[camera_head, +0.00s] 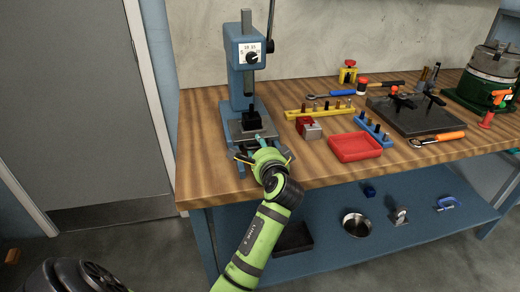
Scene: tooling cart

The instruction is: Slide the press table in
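The blue press (238,70) stands upright at the left end of the wooden bench, with a dial on its head and a lever at its right. Its dark press table (237,129) sits low on the front of the press, with a small black block (250,119) on top. My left gripper (259,143) is just in front of the press table, at its front right. The fingers are small and partly hidden by the green wrist, so I cannot tell whether they touch the table or how wide they are. My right gripper is not in view.
A red-grey block (309,128), a red tray (355,147), a yellow rack (320,109) and a blue rack (373,129) lie right of the press. A dark plate (420,115) and a green machine (488,86) stand farther right. A blue shelf (335,215) is below.

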